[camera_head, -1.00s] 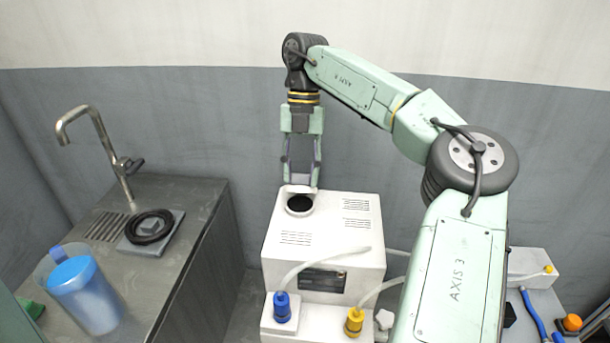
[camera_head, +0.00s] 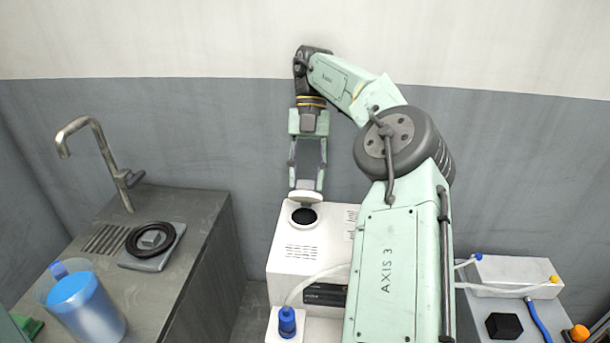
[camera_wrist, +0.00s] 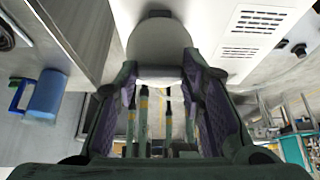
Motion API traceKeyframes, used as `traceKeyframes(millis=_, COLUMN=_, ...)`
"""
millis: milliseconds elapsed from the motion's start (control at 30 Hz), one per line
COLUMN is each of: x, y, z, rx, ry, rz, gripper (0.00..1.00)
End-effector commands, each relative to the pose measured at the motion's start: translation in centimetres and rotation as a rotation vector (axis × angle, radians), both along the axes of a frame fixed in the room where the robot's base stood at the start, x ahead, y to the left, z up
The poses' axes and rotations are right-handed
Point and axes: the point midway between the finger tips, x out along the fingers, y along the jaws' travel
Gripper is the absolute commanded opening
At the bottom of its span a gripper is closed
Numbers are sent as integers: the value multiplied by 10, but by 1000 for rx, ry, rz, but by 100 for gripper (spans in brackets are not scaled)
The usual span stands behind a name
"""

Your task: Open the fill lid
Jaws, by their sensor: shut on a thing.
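The white machine (camera_head: 295,265) stands in the middle of the head view, with a round dark fill opening (camera_head: 303,217) on its top. The white fill lid (camera_head: 305,198) is raised and tilted up at the far edge of the opening. My gripper (camera_head: 307,187) points down behind the opening and is shut on the lid. In the wrist view the round lid (camera_wrist: 160,45) sits between the two purple-lined fingers and hides most of the opening.
A counter on the left holds a tap (camera_head: 92,150), a black coil (camera_head: 150,238) on a grey plate and a blue jug (camera_head: 85,300). The grey wall is close behind my gripper. A white box (camera_head: 510,275) with hoses stands at the right.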

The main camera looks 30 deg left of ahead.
Motion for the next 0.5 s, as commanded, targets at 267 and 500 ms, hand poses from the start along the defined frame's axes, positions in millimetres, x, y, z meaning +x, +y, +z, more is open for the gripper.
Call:
traceKeyframes(millis=267, x=-1, y=0, z=-1, rx=-1, ry=3, rz=1, gripper=37)
traceKeyframes(millis=500, x=-1, y=0, z=-1, rx=0, ry=2, rz=1, gripper=53)
